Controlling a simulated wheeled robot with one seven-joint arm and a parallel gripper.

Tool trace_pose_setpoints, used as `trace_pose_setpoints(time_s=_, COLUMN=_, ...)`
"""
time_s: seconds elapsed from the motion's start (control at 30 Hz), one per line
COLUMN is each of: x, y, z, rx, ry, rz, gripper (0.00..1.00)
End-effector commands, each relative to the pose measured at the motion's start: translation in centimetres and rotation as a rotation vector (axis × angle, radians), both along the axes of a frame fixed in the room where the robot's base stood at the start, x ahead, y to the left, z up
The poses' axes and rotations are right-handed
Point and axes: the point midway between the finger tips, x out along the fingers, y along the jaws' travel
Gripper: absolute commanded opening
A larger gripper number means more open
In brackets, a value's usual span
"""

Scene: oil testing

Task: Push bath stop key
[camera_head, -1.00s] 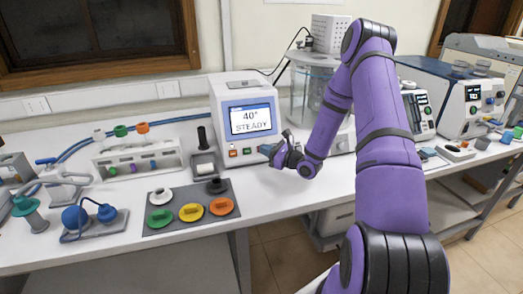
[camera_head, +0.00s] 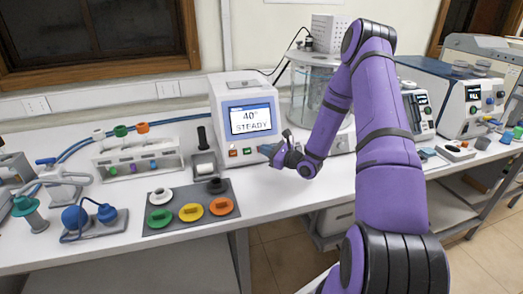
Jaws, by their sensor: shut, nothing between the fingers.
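The bath unit (camera_head: 226,110) is a white box with a screen (camera_head: 250,118) that reads "40° STEADY". Below the screen is a row of small keys: a red key (camera_head: 233,153) and a green key (camera_head: 247,151) show. My gripper (camera_head: 264,149) is shut and empty, with its tip at the right end of this key row, close to the unit's front. Any key behind the tip is hidden, and I cannot tell whether the tip touches the panel. A clear glass bath vessel (camera_head: 300,95) stands right of the unit, partly behind my arm.
A grey mat (camera_head: 176,223) with several coloured caps lies at the front left. A white rack (camera_head: 110,167) and a blue-capped fixture (camera_head: 75,217) stand further left. The bench in front of the unit is clear.

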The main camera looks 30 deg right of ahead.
Motion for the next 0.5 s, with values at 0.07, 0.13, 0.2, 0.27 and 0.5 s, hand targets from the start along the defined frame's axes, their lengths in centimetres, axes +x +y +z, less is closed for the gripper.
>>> trace_pose_setpoints(time_s=0.07, x=0.0, y=0.0, z=0.0, rx=0.0, ry=0.0, rz=0.0, gripper=0.0)
trace_pose_setpoints(time_s=0.13, x=0.0, y=0.0, z=0.0, rx=0.0, ry=0.0, rz=0.0, gripper=0.0)
trace_pose_setpoints(time_s=0.2, x=0.0, y=0.0, z=0.0, rx=0.0, ry=0.0, rz=0.0, gripper=0.0)
trace_pose_setpoints(time_s=0.27, x=0.01, y=-0.01, z=-0.01, rx=0.0, ry=0.0, rz=0.0, gripper=0.0)
trace_pose_setpoints(time_s=0.5, x=0.54, y=-0.14, z=-0.22, rx=0.0, ry=-0.001, rz=0.0, gripper=0.0)
